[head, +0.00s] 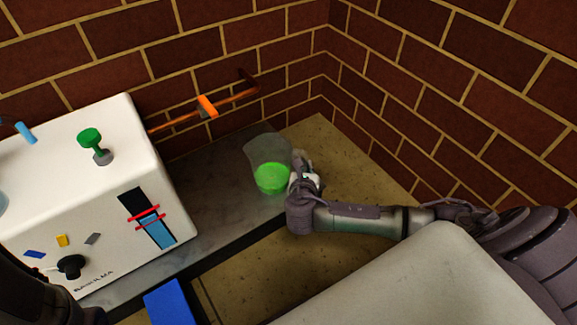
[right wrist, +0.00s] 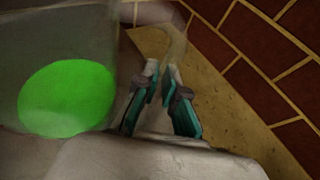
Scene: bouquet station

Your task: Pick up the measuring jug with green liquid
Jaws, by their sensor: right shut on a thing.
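The measuring jug (head: 266,152) is a clear, greyish vessel with bright green liquid (head: 271,179) in its lower part. It is at the right end of the grey counter in the head view. In the right wrist view the jug (right wrist: 45,35) fills the left side, with the green liquid (right wrist: 66,97) seen through its wall. My right gripper (head: 300,172) is at the jug's right side. Its fingers (right wrist: 153,85) are shut on the jug's handle (right wrist: 165,20), which is partly hidden between them. I cannot tell whether the jug's base touches the counter. My left gripper is not seen.
A white machine (head: 60,200) with a dial and a green knob (head: 90,138) stands on the left of the counter (head: 225,205). An orange rail (head: 175,122) runs along the brick wall behind. A blue block (head: 170,302) is at the lower front. Brick walls close in behind and right of the jug.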

